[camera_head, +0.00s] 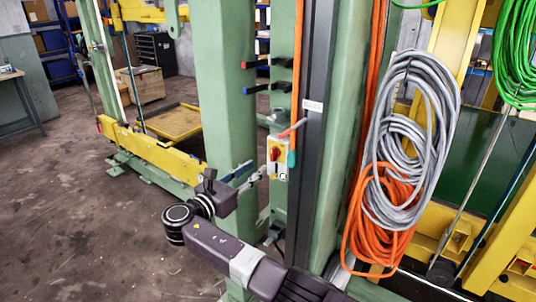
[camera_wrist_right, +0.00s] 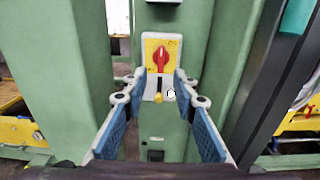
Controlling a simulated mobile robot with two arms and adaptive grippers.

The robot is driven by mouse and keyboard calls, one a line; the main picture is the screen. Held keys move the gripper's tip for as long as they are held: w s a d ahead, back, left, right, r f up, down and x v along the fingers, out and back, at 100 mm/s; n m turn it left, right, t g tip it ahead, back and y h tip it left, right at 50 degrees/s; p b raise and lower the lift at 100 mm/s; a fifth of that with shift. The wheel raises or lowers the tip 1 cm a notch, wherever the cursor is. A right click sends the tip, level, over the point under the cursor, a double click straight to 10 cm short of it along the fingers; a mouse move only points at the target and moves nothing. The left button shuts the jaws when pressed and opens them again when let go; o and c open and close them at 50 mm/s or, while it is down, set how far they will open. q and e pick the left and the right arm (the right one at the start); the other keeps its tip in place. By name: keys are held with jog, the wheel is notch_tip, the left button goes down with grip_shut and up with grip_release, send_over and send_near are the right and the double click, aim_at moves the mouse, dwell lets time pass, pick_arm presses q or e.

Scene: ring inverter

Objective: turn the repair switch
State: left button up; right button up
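The repair switch has a red knob (camera_head: 275,154) on a yellow plate with a white lower part, mounted on a green post. In the right wrist view the red knob (camera_wrist_right: 160,58) looks upright in the middle of its yellow plate (camera_wrist_right: 150,45). Below it are a small black stem and a yellow tip (camera_wrist_right: 157,98). My right gripper (camera_head: 258,172) is left of the switch in the head view. In the wrist view its blue-padded fingers (camera_wrist_right: 158,82) are spread apart, with the switch centred beyond them and the knob above the tips. Contact with the switch is not visible. My left gripper is not in view.
Grey coiled cable (camera_head: 447,130) and orange cable (camera_head: 362,240) hang further right. A green column (camera_head: 225,90) stands on the left.

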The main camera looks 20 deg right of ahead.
aim_at(272, 154)
jog(key=x, duration=0.4)
jog(key=r+x, duration=0.1)
jog(key=x, duration=0.2)
jog(key=shift+d, duration=0.1)
jog(key=shift+w+d+f, duration=0.15)
jog(key=shift+w+d, duration=0.2)
jog(key=shift+d, duration=0.05)
grip_shut()
